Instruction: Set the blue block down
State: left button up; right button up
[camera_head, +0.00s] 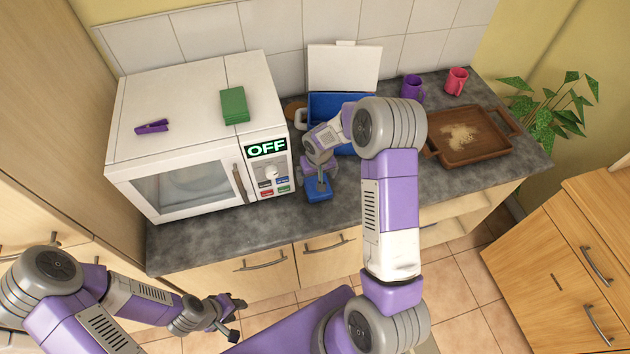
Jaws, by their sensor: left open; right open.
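The blue block (319,194) rests on the grey counter, just right of the microwave and near the counter's front edge. My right gripper (318,182) is directly above the block, with its fingers open and pointing down at it. The fingertips are small, and I cannot tell whether they still touch the block. My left gripper (236,318) is open and empty, low in front of the cabinets and away from the counter.
A white microwave (190,130) reading OFF carries a green block (234,105) and a purple clip (152,127). Behind my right arm is a blue box (324,104) with its white lid raised. Purple (411,87) and pink mugs (456,81) and a wooden tray (470,154) stand right.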

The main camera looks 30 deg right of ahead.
aim_at(316, 181)
jog(key=f, duration=0.3)
jog(key=w+f, duration=0.1)
jog(key=shift+d+f+p, duration=0.25)
jog(key=shift+f+p, duration=0.1)
jog(key=shift+f, duration=0.05)
jog(key=shift+s, duration=0.1)
jog(key=shift+c, duration=0.5)
